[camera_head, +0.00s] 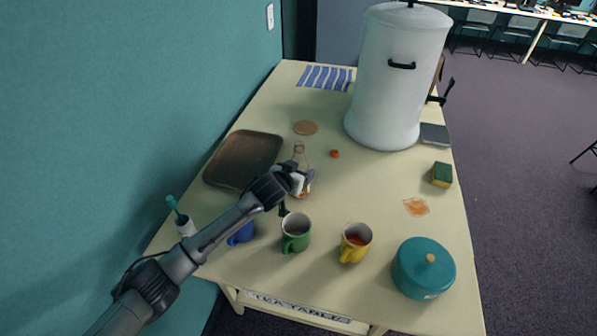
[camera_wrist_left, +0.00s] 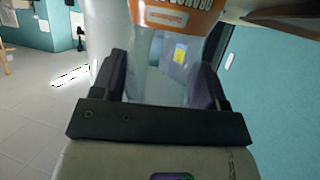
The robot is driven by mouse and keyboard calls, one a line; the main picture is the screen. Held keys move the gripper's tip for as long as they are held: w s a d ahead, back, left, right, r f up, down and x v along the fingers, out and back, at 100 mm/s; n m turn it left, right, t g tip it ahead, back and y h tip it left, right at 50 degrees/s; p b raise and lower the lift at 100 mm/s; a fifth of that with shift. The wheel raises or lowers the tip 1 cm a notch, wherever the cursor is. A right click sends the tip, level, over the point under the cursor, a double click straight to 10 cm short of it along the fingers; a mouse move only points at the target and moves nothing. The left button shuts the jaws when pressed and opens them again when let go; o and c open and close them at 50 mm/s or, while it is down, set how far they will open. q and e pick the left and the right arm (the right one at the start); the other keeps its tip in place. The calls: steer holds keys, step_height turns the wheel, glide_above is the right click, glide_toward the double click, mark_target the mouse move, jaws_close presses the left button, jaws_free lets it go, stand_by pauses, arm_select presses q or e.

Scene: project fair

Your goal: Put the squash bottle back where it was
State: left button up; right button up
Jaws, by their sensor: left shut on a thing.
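The squash bottle (camera_head: 299,153) is a clear bottle, mostly hidden by my left gripper in the head view. In the left wrist view the bottle (camera_wrist_left: 165,75) shows a clear body with an orange label above it. My left gripper (camera_head: 303,183) is shut on the bottle, with one dark finger on each side of it. The bottle looks about upright, over the middle of the table, to the right of the brown tray. I cannot tell whether its base touches the table. My right gripper is not in view.
A brown tray (camera_head: 243,160) lies left. Behind are a round mat (camera_head: 305,128), small orange cap (camera_head: 335,154) and white urn (camera_head: 398,80). An orange spill (camera_head: 416,206) lies right.

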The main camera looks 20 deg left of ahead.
arm_select(q)
steer(key=o, duration=0.6)
steer(key=shift+f, duration=0.15)
steer(key=o, duration=0.4)
steer(key=shift+s+a+r, duration=0.1)
steer(key=shift+s+r, duration=0.3)
steer(key=p+v, duration=0.2)
steer(key=v, duration=0.9)
